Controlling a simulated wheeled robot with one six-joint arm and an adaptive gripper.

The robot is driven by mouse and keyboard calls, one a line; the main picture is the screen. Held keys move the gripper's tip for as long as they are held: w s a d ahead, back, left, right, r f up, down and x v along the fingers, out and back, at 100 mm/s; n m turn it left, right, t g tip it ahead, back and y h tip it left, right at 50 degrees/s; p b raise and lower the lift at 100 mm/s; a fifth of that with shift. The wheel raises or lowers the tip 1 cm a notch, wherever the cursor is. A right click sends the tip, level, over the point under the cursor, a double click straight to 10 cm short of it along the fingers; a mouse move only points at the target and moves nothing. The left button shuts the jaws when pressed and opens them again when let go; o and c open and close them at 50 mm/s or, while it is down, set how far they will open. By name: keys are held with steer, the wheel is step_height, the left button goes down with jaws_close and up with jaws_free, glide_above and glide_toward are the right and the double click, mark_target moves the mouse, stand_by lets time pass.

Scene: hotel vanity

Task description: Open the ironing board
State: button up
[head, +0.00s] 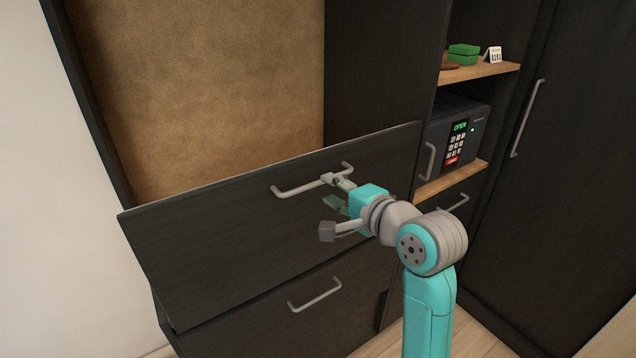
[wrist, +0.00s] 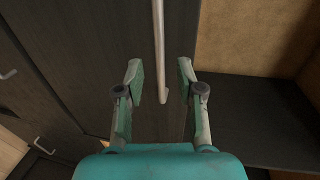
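A dark wood front panel (head: 230,231) with a long grey bar handle (head: 297,189) stands at an angle across the cabinet, its top edge free of the opening. I cannot tell whether it carries the ironing board, and no board shows clearly. My gripper (head: 336,190) is at the right part of this handle. In the wrist view the handle (wrist: 158,45) runs between the two fingertips of my gripper (wrist: 160,76). The fingers are apart, with gaps on both sides of the bar.
A tan surface (head: 205,85) lies behind the panel. Below is a drawer with its own handle (head: 315,294). To the right are a safe (head: 459,135) reading OPEN, green blocks (head: 462,54) on a shelf, and a tall dark door (head: 560,150).

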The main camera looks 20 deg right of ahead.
mark_target(319, 183)
steer(key=x, duration=0.5)
steer(key=shift+w+f, duration=0.1)
steer(key=shift+w, duration=0.25)
jaws_close()
